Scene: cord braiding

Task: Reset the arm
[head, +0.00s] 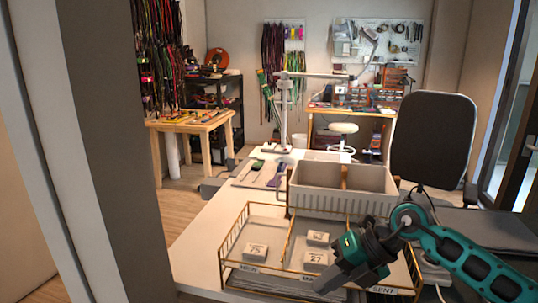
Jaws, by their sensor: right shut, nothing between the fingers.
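My right arm (465,262) is teal and black and comes in from the right. My right gripper (328,281) is shut and empty, and points down and to the left over the gold wire tray (228,240). The gripper and arm hide part of the tray's right side. My left gripper is not in view.
Small white numbered blocks, one marked 75 (256,250), lie in the tray. A grey divided bin (330,198) stands right behind it. A black chair (432,140) is behind at the right. The white table (205,230) is clear left of the tray. A grey pillar (110,150) blocks the left.

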